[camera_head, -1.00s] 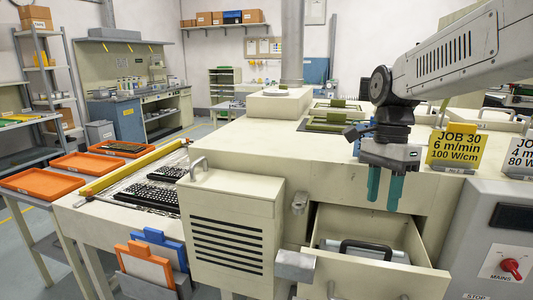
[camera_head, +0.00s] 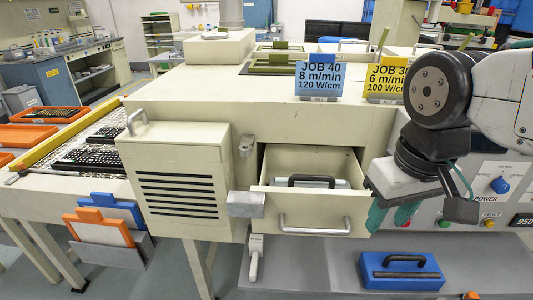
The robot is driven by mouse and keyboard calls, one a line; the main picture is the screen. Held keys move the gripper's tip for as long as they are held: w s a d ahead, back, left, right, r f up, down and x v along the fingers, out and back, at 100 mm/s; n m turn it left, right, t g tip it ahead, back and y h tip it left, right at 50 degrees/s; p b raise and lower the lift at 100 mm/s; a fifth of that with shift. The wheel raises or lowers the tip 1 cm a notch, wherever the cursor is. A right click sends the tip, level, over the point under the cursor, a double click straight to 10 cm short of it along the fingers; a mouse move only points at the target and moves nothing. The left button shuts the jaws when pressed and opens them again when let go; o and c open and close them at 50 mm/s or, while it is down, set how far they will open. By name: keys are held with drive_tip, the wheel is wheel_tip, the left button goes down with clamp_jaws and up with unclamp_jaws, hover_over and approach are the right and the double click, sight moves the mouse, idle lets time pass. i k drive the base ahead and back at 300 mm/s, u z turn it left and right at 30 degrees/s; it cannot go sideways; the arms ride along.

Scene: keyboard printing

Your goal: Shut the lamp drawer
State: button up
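The cream lamp drawer (camera_head: 300,208) stands pulled out from the front of the cream machine, with a grey bar handle (camera_head: 324,231) on its front. Inside lies a grey lamp unit with a black handle (camera_head: 318,180). My gripper (camera_head: 390,218) is at the right of the drawer front, with its teal fingers pointing down and apart. Nothing shows between them. Whether the fingers touch the drawer's right side cannot be told.
A louvred cream box (camera_head: 180,170) and a grey block (camera_head: 246,204) are left of the drawer. Below is a grey shelf (camera_head: 310,265) with a blue case (camera_head: 402,270). A control panel (camera_head: 480,190) stands at the right. Job cards (camera_head: 318,78) stand on top.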

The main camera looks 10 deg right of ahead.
sight(311, 212)
drive_tip(key=u, duration=1.4)
drive_tip(key=k, duration=1.05)
drive_tip(key=z, duration=1.25)
drive_tip(key=i, duration=0.5)
drive_tip(key=z, duration=0.1)
